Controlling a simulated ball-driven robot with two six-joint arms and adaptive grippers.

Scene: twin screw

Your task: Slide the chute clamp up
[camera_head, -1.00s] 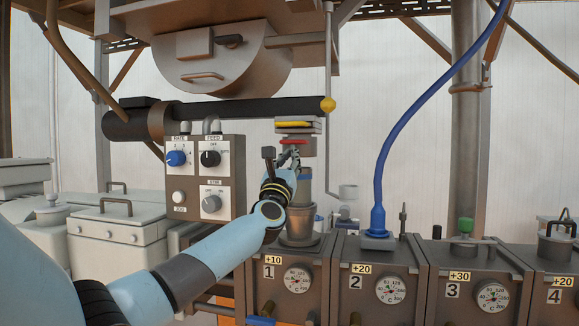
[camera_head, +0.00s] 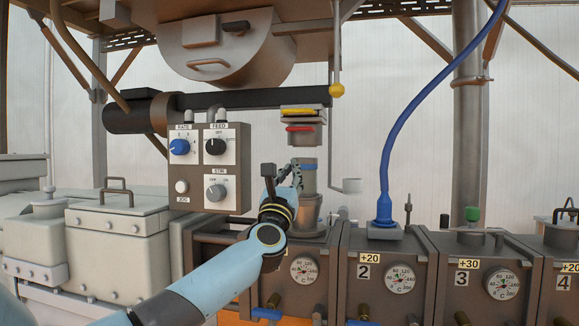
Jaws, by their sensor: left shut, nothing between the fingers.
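The chute (camera_head: 302,139) hangs below the feeder's right end as a short grey block with a red band (camera_head: 300,128) and a yellow-edged plate (camera_head: 303,112) above it. I cannot tell which of these pieces is the chute clamp. Below it, across a small gap, stands a grey upright pipe (camera_head: 309,183) with a blue tab, on top of box 1. My left gripper (camera_head: 289,176) is at the left side of this pipe, below the red band and apart from it. It is shut and empty. Its contact with the pipe cannot be told. My right gripper is not in view.
A control panel (camera_head: 208,182) with knobs stands left of the gripper. Boxes with dials, such as box 2 (camera_head: 385,280), line the front. A blue hose (camera_head: 393,130) rises from box 2.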

